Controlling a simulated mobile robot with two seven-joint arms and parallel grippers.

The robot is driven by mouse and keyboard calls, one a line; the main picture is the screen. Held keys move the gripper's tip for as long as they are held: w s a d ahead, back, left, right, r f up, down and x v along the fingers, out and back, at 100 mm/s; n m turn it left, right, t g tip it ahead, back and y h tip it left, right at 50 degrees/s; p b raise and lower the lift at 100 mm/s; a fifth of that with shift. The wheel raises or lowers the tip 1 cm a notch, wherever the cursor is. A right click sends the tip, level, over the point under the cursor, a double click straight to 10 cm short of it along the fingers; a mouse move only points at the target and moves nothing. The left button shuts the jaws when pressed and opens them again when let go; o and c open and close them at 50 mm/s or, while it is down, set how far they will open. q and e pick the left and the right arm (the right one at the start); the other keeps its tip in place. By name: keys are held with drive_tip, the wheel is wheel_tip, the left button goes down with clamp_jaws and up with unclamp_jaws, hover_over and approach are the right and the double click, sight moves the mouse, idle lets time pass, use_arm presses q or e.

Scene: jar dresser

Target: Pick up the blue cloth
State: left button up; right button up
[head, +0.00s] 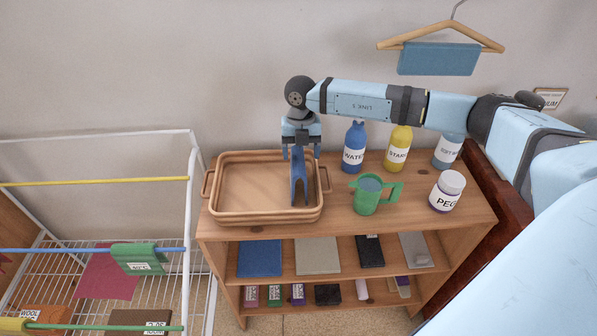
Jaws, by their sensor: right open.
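A dark blue folded piece, which looks like the blue cloth (299,186), stands upright in the wooden tray (235,216) on top of the dresser. I see it nearly edge-on, like a narrow upside-down V. My right gripper (301,152) points down over the tray, open, with its fingers on either side of the piece's top. I cannot tell whether they touch it. A flat blue folded piece (259,258) lies on the shelf below, and a paler blue cloth (438,59) hangs on a wooden hanger on the wall. My left gripper is not in view.
Right of the tray stand a green jug (368,195), a blue bottle (355,148), a yellow bottle (398,148), another bottle (447,151) and a white jar (447,190). A drying rack (191,200) stands left, with a green cloth (140,258) over its blue rail.

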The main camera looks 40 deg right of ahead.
drive_tip(key=shift+a+f+p, duration=0.2)
drive_tip(key=shift+f+p, duration=0.15)
drive_tip(key=shift+f, duration=0.25)
drive_tip(key=f, duration=0.2)
drive_tip(key=f+p, duration=0.1)
drive_tip(key=shift+s+a+f, duration=0.1)
drive_tip(key=shift+a+f, duration=0.2)
drive_tip(key=shift+f, duration=0.35)
drive_tip(key=c, duration=1)
